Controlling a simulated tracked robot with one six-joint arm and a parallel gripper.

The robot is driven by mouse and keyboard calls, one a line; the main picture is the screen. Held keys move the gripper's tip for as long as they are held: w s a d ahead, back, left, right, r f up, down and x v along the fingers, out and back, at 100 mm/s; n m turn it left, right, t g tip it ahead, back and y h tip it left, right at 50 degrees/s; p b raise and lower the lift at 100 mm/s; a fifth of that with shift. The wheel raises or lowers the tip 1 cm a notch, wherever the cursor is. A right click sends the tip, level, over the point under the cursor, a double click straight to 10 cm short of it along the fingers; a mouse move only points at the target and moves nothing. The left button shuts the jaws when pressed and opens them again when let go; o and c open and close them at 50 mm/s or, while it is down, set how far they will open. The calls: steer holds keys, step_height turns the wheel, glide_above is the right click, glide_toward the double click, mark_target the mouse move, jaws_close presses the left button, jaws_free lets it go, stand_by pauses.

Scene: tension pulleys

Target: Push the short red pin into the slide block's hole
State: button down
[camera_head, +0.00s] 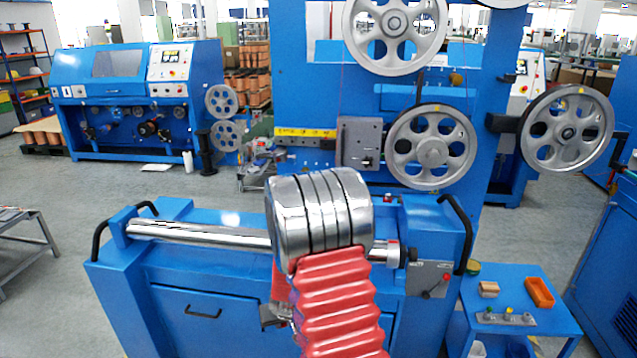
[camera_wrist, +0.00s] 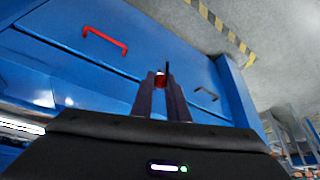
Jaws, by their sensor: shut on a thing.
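In the wrist view my gripper (camera_wrist: 161,82) has its two dark fingers close together. A small red piece, the short red pin (camera_wrist: 160,77), shows between their tips, with a dark tip beyond it. Most of the pin is hidden by the fingers. In the head view the silver and red arm covers the middle, and my gripper cannot be made out there. The grey slide block (camera_head: 360,143) sits on the blue machine's upright, at the right end of a yellow scale strip. Its hole is too small to tell clearly. The pin is not seen touching the block.
Large grey spoked pulleys (camera_head: 431,148) hang around the block. A polished roller (camera_head: 200,232) lies along the blue bench. At right a low blue stand (camera_head: 515,335) carries an orange bin (camera_head: 540,292) and small pegs. Blue panels with a red handle (camera_wrist: 106,38) fill the wrist view.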

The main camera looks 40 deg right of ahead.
steer(key=d+r+m+t+h, duration=0.15)
steer(key=d+r, duration=0.25)
steer(key=d, duration=0.7)
steer(key=d+r+m+t+h, duration=0.1)
steer(key=d+r+m+h, duration=0.2)
steer(key=d, duration=0.8)
steer(key=d+r+t+h, duration=0.15)
steer(key=d+r, duration=0.35)
steer(key=d, duration=0.6)
steer(key=d+r+t+h, duration=0.1)
steer(key=d+r, duration=0.3)
steer(key=r, duration=0.5)
steer(key=w+d+r+t+h, duration=0.1)
steer(key=d+r+h, duration=0.3)
steer(key=r, duration=0.5)
steer(key=shift+w+d+m+t, duration=0.25)
steer(key=shift+d+m+t, duration=0.1)
steer(key=shift+d, duration=0.15)
steer(key=shift+r, duration=0.1)
